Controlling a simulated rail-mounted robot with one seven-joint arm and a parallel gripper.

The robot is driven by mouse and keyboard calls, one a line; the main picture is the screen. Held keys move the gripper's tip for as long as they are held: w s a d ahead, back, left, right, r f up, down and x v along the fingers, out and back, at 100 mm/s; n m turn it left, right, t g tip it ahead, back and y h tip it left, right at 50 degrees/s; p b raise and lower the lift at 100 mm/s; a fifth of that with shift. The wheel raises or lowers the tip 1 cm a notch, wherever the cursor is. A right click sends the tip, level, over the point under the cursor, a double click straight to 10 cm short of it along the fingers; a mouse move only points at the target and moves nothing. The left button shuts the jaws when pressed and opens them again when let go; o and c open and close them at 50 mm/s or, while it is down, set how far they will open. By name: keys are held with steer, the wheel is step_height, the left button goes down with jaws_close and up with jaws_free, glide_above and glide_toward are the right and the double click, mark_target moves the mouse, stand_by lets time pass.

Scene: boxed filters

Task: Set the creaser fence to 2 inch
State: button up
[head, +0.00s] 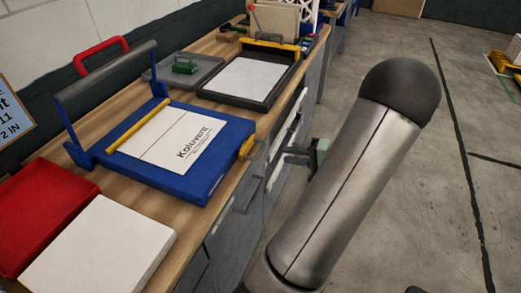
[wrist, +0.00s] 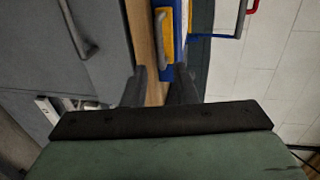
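The creaser has a blue bed (head: 212,178) and stands on the bench with its grey lever frame (head: 105,78) raised at the back left. A white printed sheet (head: 165,138) lies on the bed, with a yellow bar (head: 137,126) along its left edge. A yellow block (head: 246,147) sits at the bed's right edge. In the wrist view a yellow block with a grey handle (wrist: 166,40) shows ahead, roughly between my fingers. My gripper (wrist: 160,88) is open and empty, apart from the block. In the head view it is beside the bench front, partly hidden by my arm.
A sign (head: 12,115) at the left edge reads "2 IN" in its last line. A red tray (head: 45,205) and white box (head: 100,250) stand in front of the creaser, a black tray (head: 245,100) behind it. Drawer handles (head: 247,195) protrude from the bench front.

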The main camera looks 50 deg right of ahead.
mark_target(261, 150)
steer(key=p+x, duration=0.1)
steer(key=x, duration=0.9)
steer(key=shift+a+f, duration=0.1)
jaws_close()
